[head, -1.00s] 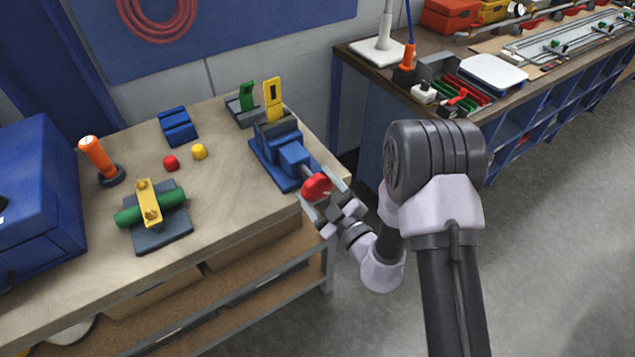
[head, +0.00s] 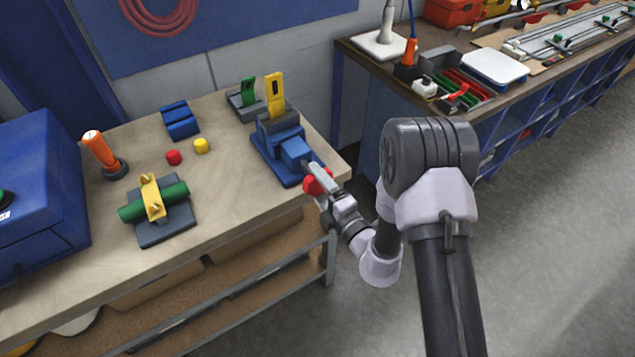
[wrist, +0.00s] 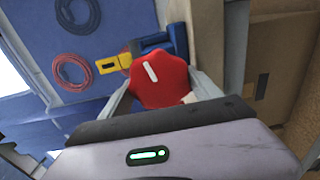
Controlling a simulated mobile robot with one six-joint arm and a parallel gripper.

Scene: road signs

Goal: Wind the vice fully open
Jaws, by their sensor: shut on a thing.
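The blue vice (head: 289,158) stands at the right end of the wooden bench, with a yellow upright piece (head: 275,95) at its grey jaws. Whether the jaws are apart is too small to tell. Its red knob (head: 314,184) faces the bench's front right edge. My gripper (head: 318,181) is at the red knob and shut on it. In the wrist view the red knob (wrist: 160,82) sits between the two fingers, its white mark slanting slightly.
An orange-handled tool (head: 101,152), a green cylinder under a yellow clamp (head: 153,199), red and yellow caps (head: 174,157) and a blue block (head: 180,121) are on the bench. A blue box (head: 38,195) stands at left. The bench front middle is clear.

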